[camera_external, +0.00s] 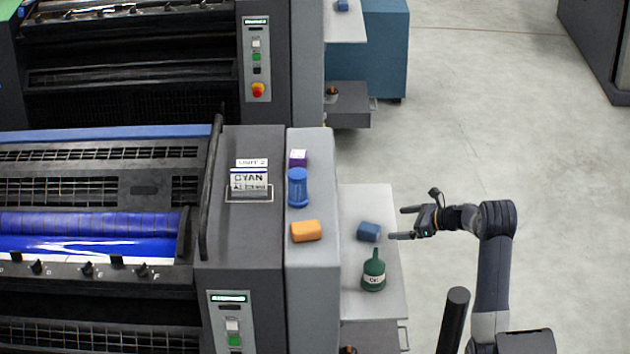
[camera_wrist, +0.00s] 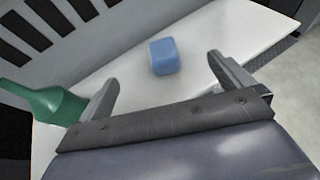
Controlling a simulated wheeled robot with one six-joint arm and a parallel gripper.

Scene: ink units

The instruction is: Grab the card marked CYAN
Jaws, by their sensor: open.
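The white card marked CYAN (camera_external: 249,181) stands upright in a wire holder (camera_external: 248,195) on top of the grey printing unit. Another white card (camera_external: 252,163) with partly hidden lettering shows just behind it. My gripper (camera_external: 402,223) is open and empty, to the right of the card, beyond the unit's edge and near the white side shelf (camera_external: 391,292). In the wrist view my gripper (camera_wrist: 160,84) has its fingers spread, with the shelf and a blue block beyond them. The CYAN card is not in the wrist view.
A blue block (camera_external: 368,232) and green bottle (camera_external: 374,271) are on the shelf. Floor at the right is clear.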

